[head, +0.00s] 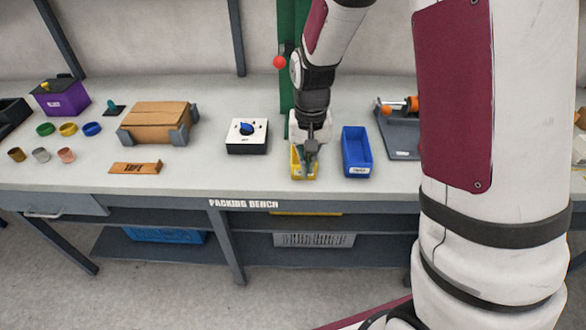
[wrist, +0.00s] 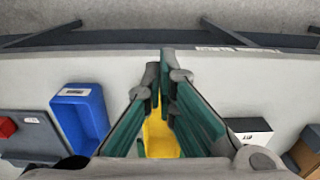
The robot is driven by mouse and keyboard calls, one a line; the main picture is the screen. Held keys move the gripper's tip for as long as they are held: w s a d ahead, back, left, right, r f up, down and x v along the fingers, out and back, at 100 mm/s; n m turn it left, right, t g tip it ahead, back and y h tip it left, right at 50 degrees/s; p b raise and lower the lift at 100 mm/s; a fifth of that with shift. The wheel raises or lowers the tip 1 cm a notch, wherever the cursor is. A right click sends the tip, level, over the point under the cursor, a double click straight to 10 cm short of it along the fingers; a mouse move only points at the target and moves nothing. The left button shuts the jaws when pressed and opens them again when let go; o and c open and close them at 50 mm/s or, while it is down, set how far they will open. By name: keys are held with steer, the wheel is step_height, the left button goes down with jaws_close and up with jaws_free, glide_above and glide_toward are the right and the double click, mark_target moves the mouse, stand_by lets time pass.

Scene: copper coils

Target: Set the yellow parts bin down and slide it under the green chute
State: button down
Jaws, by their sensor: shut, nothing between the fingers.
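The yellow parts bin (head: 296,165) sits on the bench below my gripper, mostly hidden by it in the head view. Its yellow floor (wrist: 160,142) shows between my fingers in the wrist view. My gripper (head: 310,168) points down at the bin and is shut and empty; in the wrist view its fingertips (wrist: 165,62) are close together. I cannot tell whether the fingers touch the bin. A tall green piece (head: 286,85), apparently the green chute, rises at the back of the bench behind my arm. Its lower end is partly hidden by my arm.
A blue bin (head: 356,152) stands just right of the yellow bin. A white-topped box with a blue knob (head: 247,136) stands to its left. The packing bench (head: 215,180) has a clear strip in front left. A red ball (head: 279,62) shows beside the green piece.

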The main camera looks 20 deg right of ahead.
mark_target(306, 188)
step_height(306, 188, down, 10)
steer(key=shift+s+r, duration=0.1)
steer(key=shift+w+d, duration=0.2)
steer(key=shift+w, duration=0.45)
steer(key=shift+w+d, duration=0.2)
steer(key=shift+w, duration=0.4)
steer(key=shift+w+d, duration=0.25)
steer(key=shift+w, duration=0.5)
steer(key=w+d+b, duration=0.1)
steer(key=w+b, duration=0.1)
steer(key=w, duration=0.1)
steer(key=w+d+b, duration=0.1)
steer(key=w+b, duration=0.1)
steer(key=w, duration=0.2)
steer(key=w+d+b, duration=0.1)
steer(key=w+b, duration=0.1)
steer(key=w, duration=0.1)
steer(key=shift+w+d, duration=0.3)
steer(key=shift+w, duration=0.15)
